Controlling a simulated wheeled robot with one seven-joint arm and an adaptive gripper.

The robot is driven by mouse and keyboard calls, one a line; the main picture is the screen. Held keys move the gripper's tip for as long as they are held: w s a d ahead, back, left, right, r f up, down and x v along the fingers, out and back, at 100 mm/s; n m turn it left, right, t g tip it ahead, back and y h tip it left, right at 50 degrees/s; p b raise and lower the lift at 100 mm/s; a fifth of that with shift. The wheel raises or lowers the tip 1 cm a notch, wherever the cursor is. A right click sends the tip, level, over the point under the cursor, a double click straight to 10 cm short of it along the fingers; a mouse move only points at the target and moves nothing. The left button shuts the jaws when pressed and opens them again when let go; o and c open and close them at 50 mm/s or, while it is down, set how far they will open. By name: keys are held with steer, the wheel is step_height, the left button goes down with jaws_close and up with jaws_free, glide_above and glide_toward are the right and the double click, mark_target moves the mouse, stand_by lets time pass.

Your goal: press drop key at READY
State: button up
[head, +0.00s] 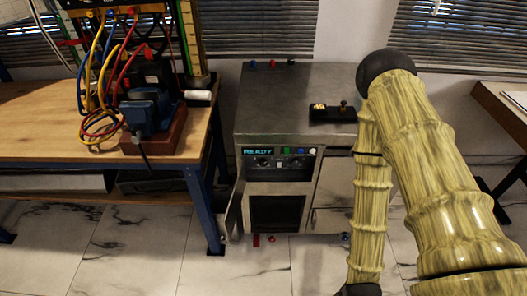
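A grey metal cabinet (262,108) stands in the middle of the head view. Its front panel has a small display (258,152) that reads READY in blue letters. Right of the display are small green (285,150), blue (300,150) and whitish (312,151) controls. A black control box (333,113) lies on the cabinet top, with a lit amber patch and a small dark knob. I cannot tell which control is the drop key. My arm comes in from the right and bends down beside the cabinet.
A wooden bench (40,125) at left holds a blue vise-like device (150,108) and a rig with coloured cables (100,70). A cabinet door (235,205) stands ajar. Small red pieces (256,240) lie on the floor. Another table (505,105) stands at right.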

jaws_close()
stand_by(1.4)
